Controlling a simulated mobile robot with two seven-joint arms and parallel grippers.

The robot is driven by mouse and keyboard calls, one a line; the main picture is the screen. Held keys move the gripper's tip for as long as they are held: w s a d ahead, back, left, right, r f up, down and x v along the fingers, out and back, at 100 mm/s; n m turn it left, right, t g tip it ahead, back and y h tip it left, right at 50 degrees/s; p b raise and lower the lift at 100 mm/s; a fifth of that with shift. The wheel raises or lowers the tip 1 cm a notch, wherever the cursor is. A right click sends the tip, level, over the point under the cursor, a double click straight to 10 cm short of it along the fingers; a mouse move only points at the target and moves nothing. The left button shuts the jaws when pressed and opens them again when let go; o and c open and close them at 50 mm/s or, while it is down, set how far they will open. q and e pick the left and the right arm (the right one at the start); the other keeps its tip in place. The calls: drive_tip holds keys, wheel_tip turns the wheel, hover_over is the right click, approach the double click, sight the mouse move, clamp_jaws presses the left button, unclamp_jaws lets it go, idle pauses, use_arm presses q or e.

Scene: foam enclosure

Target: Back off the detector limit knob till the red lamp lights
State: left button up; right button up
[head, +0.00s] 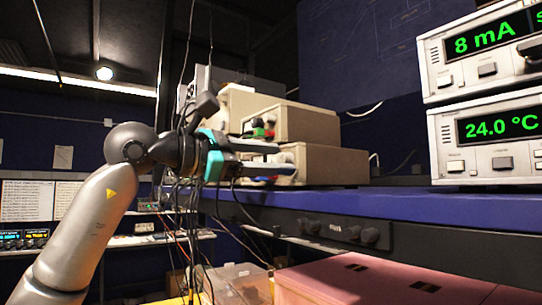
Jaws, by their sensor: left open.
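My left gripper (286,158) comes in from the left at the near ends of the beige instrument boxes on the blue shelf. Its two grey fingers are apart, one above the other, with nothing clearly held between them. A round knob-like part shows on the lower beige box (335,165), just behind the fingers and partly hidden. I cannot tell whether it is the detector limit knob or whether the fingers touch the box. Red and green parts (262,128) sit on the box above; I cannot tell if one is a lamp. My right gripper is out of view.
The blue shelf (420,200) runs along the right, with dark knobs (350,233) on the rail below its edge. Two stacked meters (480,95) read 8 mA and 24.0 °C. Cables hang around my left wrist. Pink foam boxes (380,283) lie below the shelf.

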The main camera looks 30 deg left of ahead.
use_arm(q)
drive_tip(key=shift+c, duration=0.6)
clamp_jaws()
drive_tip(key=n, duration=0.3)
drive_tip(key=shift+n, duration=2.3)
drive_tip(key=shift+o, duration=0.6)
unclamp_jaws()
